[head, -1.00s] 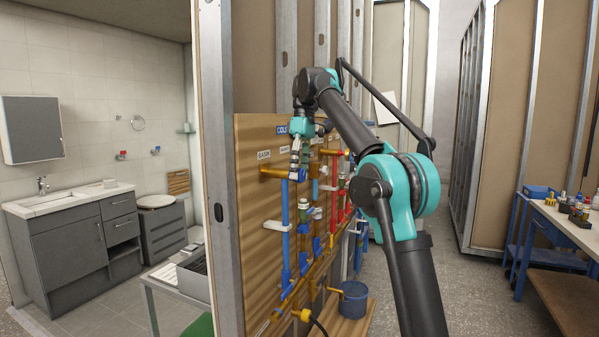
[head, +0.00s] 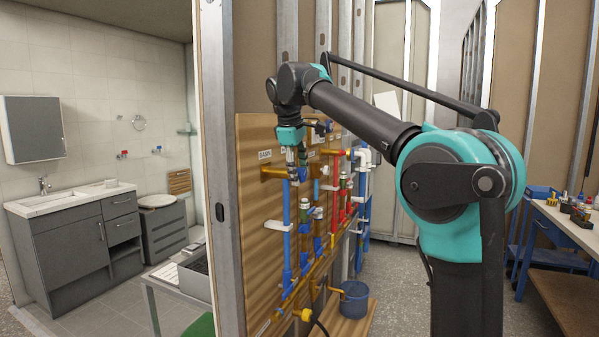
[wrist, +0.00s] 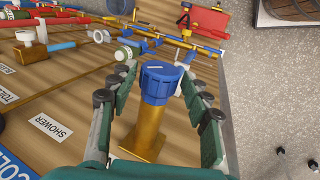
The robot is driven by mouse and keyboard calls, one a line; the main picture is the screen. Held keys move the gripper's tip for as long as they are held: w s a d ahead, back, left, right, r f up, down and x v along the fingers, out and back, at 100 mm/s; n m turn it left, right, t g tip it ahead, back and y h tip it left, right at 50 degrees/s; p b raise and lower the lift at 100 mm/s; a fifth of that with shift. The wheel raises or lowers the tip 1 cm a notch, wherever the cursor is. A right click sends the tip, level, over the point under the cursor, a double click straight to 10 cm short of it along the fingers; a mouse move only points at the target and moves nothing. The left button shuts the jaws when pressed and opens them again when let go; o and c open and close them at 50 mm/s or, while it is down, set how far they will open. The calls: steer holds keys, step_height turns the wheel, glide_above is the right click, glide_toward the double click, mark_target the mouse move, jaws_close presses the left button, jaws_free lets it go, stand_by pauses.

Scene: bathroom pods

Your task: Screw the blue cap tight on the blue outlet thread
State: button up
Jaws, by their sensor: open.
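In the wrist view the blue cap (wrist: 160,84) sits on the end of a brass outlet stub (wrist: 148,132) that stands out from the wooden board. The cap is ribbed, with a pale mark on its top. It hides any blue thread, so I cannot tell how tightly it sits. My gripper (wrist: 155,74) is open, with its green and dark fingers on both sides of the cap and gaps visible. In the head view my gripper (head: 297,165) points down beside the board; I cannot make out the cap there.
The wooden board (head: 257,213) carries blue and red pipes, brass fittings and valves. A "SHOWER" label (wrist: 53,128) lies left of the outlet in the wrist view. A blue bucket (head: 354,300) stands below. A workbench (head: 565,222) is at the right; open floor lies between.

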steer(key=shift+s+a+f+t+h, duration=0.15)
steer(key=shift+t+h, duration=0.1)
steer(key=shift+t, duration=0.35)
steer(key=shift+s+d+r+t+h, duration=0.1)
steer(key=shift+t+h, duration=0.15)
steer(key=shift+t, duration=0.35)
steer(key=shift+s+a+f+t+h, duration=0.15)
steer(key=shift+t+h, duration=0.2)
steer(key=shift+t, duration=0.75)
steer(key=shift+w+d+f+t+h, duration=0.1)
steer(key=shift+t+h, duration=0.25)
steer(key=shift+t, duration=0.75)
steer(key=shift+c, duration=0.6)
steer(key=c, duration=0.9)
steer(key=shift+r+g, duration=0.15)
steer(key=shift+g, duration=0.65)
steer(key=shift+c, duration=0.2)
steer(key=shift+g+y, duration=0.5)
steer(key=shift+g, duration=0.3)
